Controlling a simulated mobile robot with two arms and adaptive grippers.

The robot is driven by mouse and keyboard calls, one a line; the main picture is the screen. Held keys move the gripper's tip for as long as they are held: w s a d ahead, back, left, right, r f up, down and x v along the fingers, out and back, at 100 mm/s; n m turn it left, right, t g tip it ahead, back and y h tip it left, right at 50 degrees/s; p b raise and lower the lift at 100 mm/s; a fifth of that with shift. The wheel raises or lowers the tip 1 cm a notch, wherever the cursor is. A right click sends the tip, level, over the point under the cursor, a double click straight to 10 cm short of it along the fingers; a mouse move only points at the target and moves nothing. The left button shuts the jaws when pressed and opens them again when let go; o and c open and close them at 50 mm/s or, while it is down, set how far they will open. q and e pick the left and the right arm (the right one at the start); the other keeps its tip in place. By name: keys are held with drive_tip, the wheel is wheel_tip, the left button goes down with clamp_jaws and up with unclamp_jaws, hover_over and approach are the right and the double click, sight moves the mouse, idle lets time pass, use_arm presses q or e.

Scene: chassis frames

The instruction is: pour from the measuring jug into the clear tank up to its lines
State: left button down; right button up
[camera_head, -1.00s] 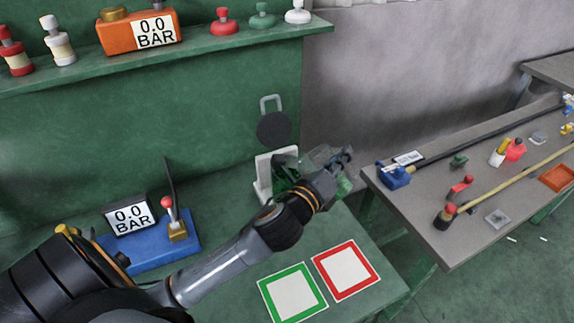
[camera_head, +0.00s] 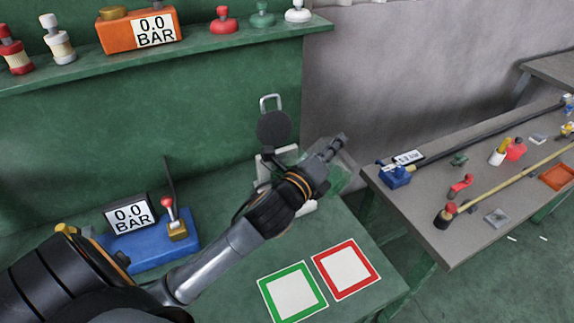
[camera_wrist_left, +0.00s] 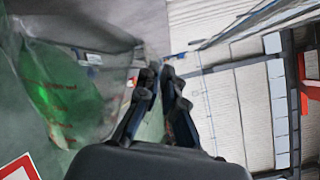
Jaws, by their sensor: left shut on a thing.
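My left gripper (camera_head: 334,147) is raised over the back right of the green bench, its fingers closed together. A see-through vessel (camera_head: 344,172) shows just behind and below the fingers; it appears to be the measuring jug, though its handle is hidden. In the left wrist view, the fingers (camera_wrist_left: 163,82) show close together with a pale, clear surface between them. A clear vessel with bright green in it and small red marks (camera_wrist_left: 62,100) stands out at the left; I cannot tell whether it is jug or tank. My arm covers much of the white stand (camera_head: 263,170). My right gripper is out of view.
A green-framed square (camera_head: 292,292) and a red-framed square (camera_head: 346,270) lie on the bench front. A blue gauge unit with a red-knobbed lever (camera_head: 150,240) stands left. A grey table (camera_head: 440,215) with tools is at right, across a gap.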

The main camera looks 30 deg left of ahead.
sight(346, 172)
use_arm(q)
drive_tip(key=shift+a+r, duration=0.15)
drive_tip(key=shift+r, duration=0.05)
drive_tip(key=shift+a+r+n, duration=0.15)
drive_tip(key=shift+r+n, duration=0.05)
drive_tip(key=shift+n, duration=0.2)
drive_tip(key=shift+a+n, duration=0.25)
drive_tip(key=shift+n, duration=0.05)
idle(0.8)
drive_tip(key=d+f+m, duration=0.3)
drive_tip(key=m, duration=0.1)
drive_tip(key=shift+d+f, duration=0.1)
drive_tip(key=shift+d+f+m, duration=0.75)
drive_tip(key=shift+f+m, duration=0.15)
idle(0.5)
